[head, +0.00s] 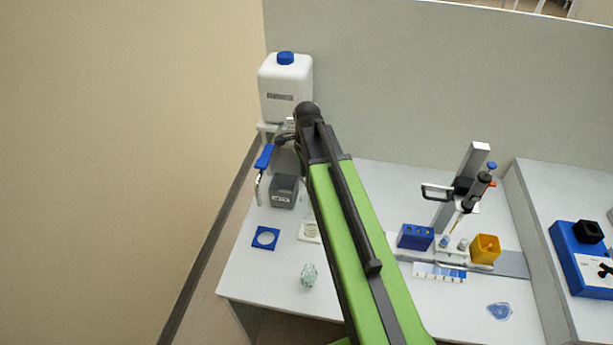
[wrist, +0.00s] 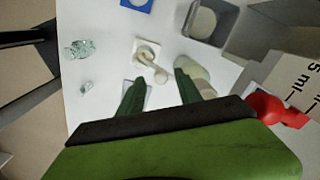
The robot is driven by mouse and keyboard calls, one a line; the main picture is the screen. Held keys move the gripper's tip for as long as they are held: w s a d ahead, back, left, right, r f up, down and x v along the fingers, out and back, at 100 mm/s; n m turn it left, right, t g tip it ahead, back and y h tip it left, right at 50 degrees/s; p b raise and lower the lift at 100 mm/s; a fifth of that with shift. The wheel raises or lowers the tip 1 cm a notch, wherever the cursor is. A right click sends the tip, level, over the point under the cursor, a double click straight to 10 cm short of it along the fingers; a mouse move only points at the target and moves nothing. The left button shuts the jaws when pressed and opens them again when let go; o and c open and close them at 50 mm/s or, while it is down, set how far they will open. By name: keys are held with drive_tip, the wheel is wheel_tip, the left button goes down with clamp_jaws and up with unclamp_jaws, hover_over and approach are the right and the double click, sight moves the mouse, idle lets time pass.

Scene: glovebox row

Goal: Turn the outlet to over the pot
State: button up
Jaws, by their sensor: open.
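A grey pot (head: 284,193) stands on the bench to the right of the spout's lower end. In the wrist view the pot (wrist: 229,37) is at the top, open, with something pale inside. My gripper (wrist: 158,75) is open, its two green fingers apart; I cannot tell if anything touches them. In the head view my arm hides most of the gripper, close to the bottle's base and the outlet.
A blue ring holder (head: 256,243), a white dish (head: 306,231) and a clear crumpled piece (head: 309,275) lie on the left of the bench. A red knob (wrist: 265,108) shows at the wrist view's right. A pipette stand (head: 462,190) and yellow box (head: 485,248) are farther right.

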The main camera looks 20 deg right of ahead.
wheel_tip(320, 180, up, 17)
drive_tip(key=p, duration=1.6)
drive_tip(key=shift+f, duration=0.1)
